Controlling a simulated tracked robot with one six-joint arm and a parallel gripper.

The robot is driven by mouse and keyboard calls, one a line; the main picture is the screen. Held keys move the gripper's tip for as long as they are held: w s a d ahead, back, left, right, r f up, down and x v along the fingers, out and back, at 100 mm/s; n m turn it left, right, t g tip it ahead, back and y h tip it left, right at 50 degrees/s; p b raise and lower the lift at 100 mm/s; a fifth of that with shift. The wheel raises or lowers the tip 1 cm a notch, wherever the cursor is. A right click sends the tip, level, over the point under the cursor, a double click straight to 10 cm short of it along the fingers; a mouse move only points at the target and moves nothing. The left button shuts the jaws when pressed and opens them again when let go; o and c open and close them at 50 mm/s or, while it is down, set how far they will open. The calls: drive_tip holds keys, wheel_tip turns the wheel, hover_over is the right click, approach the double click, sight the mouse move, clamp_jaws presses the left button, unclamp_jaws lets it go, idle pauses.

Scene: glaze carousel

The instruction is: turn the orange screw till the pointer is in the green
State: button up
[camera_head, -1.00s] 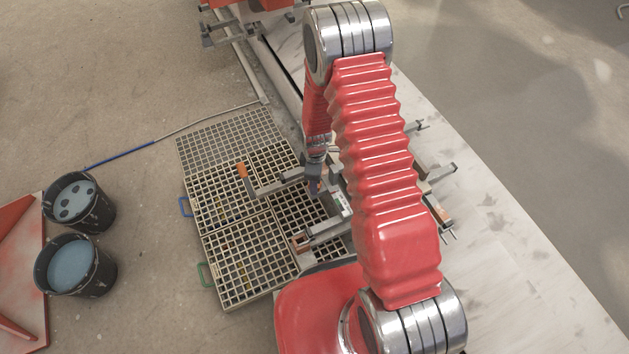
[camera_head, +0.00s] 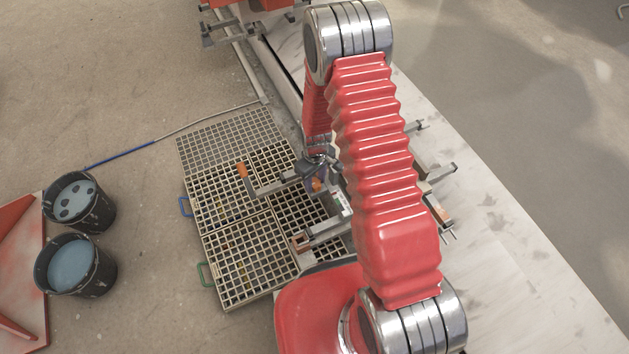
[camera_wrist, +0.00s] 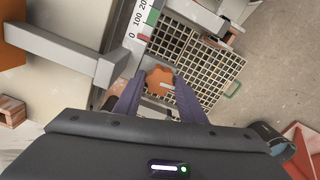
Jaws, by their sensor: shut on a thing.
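The orange screw (camera_wrist: 158,77) shows in the wrist view between the two purple fingers of my gripper (camera_wrist: 157,88), which is shut on it. In the head view my gripper (camera_head: 314,184) is at the screw, beside the frame, mostly covered by my wrist. The white scale (camera_wrist: 138,26) lies just beyond the screw and bears the marks 0 and 100, with a higher mark cut off at the edge. A green band (camera_wrist: 153,16) runs along it near the higher marks. A small red patch (camera_wrist: 145,38) is near 0; I cannot tell whether it is the pointer.
Floor gratings (camera_head: 235,255) lie below and left of the frame. A bar with an orange end (camera_head: 243,170) sticks out to the left. Two dark buckets (camera_head: 85,210) stand at the far left. A grey bar (camera_wrist: 60,50) crosses the wrist view's left side.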

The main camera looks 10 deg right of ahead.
sight(315, 183)
idle(0.3)
drive_tip(key=o, duration=1)
drive_tip(key=shift+o, duration=0.2)
drive_tip(key=shift+r, duration=0.1)
wheel_tip(315, 183, up, 14)
drive_tip(key=shift+f, duration=0.25)
idle(0.5)
